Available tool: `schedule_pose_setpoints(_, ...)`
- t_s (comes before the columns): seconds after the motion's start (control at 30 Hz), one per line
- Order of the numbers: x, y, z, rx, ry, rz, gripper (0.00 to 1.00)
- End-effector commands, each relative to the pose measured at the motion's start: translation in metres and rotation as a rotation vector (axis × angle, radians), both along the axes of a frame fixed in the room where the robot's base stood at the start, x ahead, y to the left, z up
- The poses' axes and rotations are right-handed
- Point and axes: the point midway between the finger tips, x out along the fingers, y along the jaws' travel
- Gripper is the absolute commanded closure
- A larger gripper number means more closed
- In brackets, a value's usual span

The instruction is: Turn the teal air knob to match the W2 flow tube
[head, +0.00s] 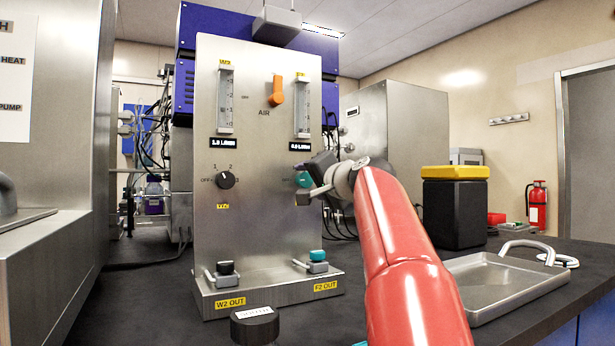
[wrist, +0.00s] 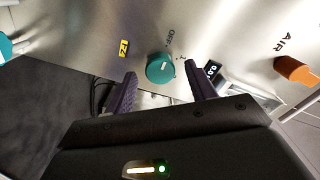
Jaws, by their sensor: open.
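The teal air knob (head: 304,180) is on the right side of the steel panel (head: 262,240), partly hidden by my gripper (head: 312,180). In the wrist view the teal knob (wrist: 160,69) shows between the two open dark fingertips of my gripper (wrist: 160,70). No contact is visible, and I cannot tell how deep the fingers reach around it. The W2 flow tube (head: 226,98) is at the panel's upper left, its display (head: 224,143) appearing to read 1.0 L/MIN. The right flow tube (head: 302,106) has a display (head: 303,147) that appears to read 0.0 L/MIN.
A black knob (head: 226,180) is on the panel's left. An orange lever (head: 276,91) marked AIR sits between the tubes. Black (head: 226,268) and teal (head: 317,256) outlet valves are at the panel's foot. A metal tray (head: 490,285) and a yellow-topped black box (head: 454,212) stand at right.

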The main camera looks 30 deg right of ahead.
Motion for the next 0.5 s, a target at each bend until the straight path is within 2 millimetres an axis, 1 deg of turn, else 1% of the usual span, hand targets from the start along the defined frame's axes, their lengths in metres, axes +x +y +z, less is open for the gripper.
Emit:
schedule_pose_setpoints(0.03,0.0063,0.0007,0.0017,-0.001,0.001,0.002,0.44)
schedule_pose_setpoints(0.13,0.0132,0.0008,0.0007,-0.001,0.001,0.001,0.44)
schedule_pose_setpoints(0.43,0.0159,0.0008,-0.0001,-0.001,0.0,0.0,0.44)
schedule_pose_setpoints(0.47,0.0159,0.0008,-0.0002,-0.001,0.0,0.0,0.47)
schedule_pose_setpoints(0.5,0.0159,0.0008,-0.0001,-0.001,0.0,0.0,0.52)
